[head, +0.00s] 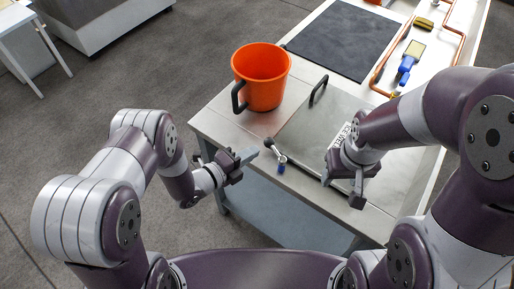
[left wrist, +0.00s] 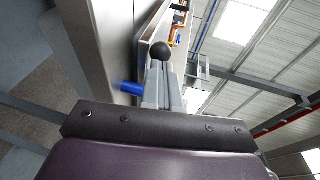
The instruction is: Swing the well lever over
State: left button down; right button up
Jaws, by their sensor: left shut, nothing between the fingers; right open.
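The well lever (head: 275,152) is on the front edge of the counter beside the metal lid (head: 303,128). It has a dark ball knob at its upper left end and a blue piece at its lower end. In the left wrist view the black knob (left wrist: 161,50) shows just beyond my fingers, and the blue piece (left wrist: 132,88) is left of them. My left gripper (head: 252,155) is shut and empty, its tips just left of the lever; I cannot tell if they touch it. My right gripper (head: 343,192) is open over the lid's front right part.
An orange bucket (head: 262,78) with a dark handle stands on the counter behind the lever. The lid has a dark handle (head: 318,90) and a partly hidden label. A dark mat (head: 345,38), a blue-handled tool (head: 408,66) and copper pipe (head: 380,75) lie farther back.

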aim_at(275, 151)
pick_arm(q)
jog(key=shift+x, duration=1.35)
jog(key=shift+w, duration=0.1)
